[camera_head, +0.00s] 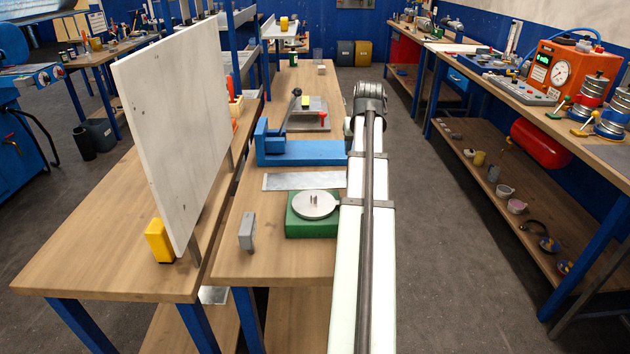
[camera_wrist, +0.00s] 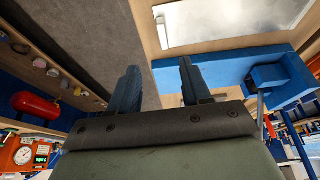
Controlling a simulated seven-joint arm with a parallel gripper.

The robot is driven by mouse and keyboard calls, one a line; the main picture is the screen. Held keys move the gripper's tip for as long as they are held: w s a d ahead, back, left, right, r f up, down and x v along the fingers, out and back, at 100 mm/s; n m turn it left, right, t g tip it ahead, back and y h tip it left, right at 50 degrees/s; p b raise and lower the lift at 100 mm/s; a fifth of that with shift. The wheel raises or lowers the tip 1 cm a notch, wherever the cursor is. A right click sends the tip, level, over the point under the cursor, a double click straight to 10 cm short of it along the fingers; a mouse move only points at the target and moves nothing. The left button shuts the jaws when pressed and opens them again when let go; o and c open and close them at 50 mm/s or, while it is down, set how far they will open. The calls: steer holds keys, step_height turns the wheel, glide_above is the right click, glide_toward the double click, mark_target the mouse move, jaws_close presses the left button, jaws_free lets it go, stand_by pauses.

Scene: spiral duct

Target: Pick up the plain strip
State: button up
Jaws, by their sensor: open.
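The plain strip (camera_head: 303,180) is a flat, bare silvery metal strip lying on the wooden bench, between a blue fixture and a green block. Its right end is close to my arm. The wrist view shows a bright flat metal piece (camera_wrist: 235,22) at the top, which looks like the same strip. My gripper (camera_wrist: 158,78) shows in the wrist view with its two dark fingers apart and nothing between them. The strip lies beyond and to the right of the fingers there, not touching them. In the head view my arm hides the gripper.
The blue fixture (camera_head: 300,153) stands just behind the strip, and the green block with a round metal disc (camera_head: 313,204) stands in front. A grey block (camera_head: 247,231) is at the front left. An upright white panel (camera_head: 175,130) stands left. Floor is open right of the bench.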

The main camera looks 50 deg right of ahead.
mark_target(330, 180)
steer(key=x, duration=0.7)
steer(key=shift+w+d+f, duration=0.1)
steer(key=shift+w+f, duration=0.05)
steer(key=shift+f, duration=0.05)
steer(key=shift+w+x, duration=0.15)
steer(key=shift+x, duration=1.15)
steer(key=shift+w+x, duration=0.15)
steer(key=shift+x, duration=1.2)
steer(key=shift+c, duration=0.4)
steer(key=shift+s, duration=0.1)
jaws_close()
steer(key=shift+r, duration=0.1)
